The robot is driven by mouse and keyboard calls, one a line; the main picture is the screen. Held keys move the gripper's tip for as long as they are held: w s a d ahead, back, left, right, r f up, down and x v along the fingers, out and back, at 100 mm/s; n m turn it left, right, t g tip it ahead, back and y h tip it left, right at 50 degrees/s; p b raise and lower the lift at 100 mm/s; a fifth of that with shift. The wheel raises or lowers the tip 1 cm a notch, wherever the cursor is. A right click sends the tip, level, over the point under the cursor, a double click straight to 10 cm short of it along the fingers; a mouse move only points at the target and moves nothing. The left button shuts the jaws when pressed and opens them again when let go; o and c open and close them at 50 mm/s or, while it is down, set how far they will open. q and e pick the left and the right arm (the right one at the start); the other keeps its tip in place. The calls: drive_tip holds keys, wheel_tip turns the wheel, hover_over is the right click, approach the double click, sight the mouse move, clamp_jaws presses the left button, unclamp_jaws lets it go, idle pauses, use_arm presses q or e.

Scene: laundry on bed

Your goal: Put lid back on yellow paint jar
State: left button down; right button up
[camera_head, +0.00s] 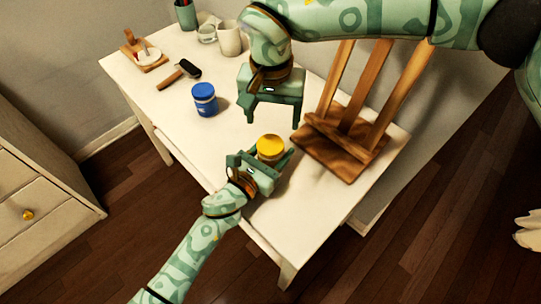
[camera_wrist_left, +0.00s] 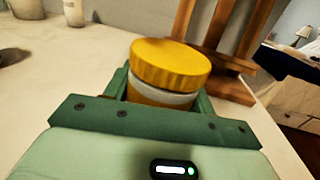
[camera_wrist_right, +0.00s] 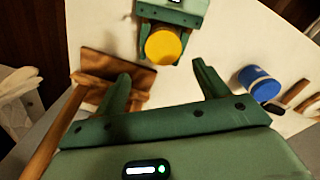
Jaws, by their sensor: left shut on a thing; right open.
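The yellow paint jar (camera_wrist_left: 150,94) stands upright between the fingers of my left gripper (camera_head: 270,160), which is shut on it near the table's front edge. The yellow lid (camera_head: 270,147) is on top of the jar. It also shows in the left wrist view (camera_wrist_left: 170,63), where it looks slightly tilted above a white band; I cannot tell whether it is fully seated. My right gripper (camera_head: 273,124) is open and empty, pointing down above and just behind the jar. In the right wrist view the lid (camera_wrist_right: 163,46) lies beyond its open fingertips, apart from them.
A wooden easel (camera_head: 340,150) stands close to the right of the jar. A blue paint jar (camera_head: 204,99) is to the left. The table's left front is clear.

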sight(271, 144)
drive_tip(key=shift+a+n, duration=0.2)
drive_tip(key=shift+n, duration=0.9)
drive_tip(key=shift+f, duration=4)
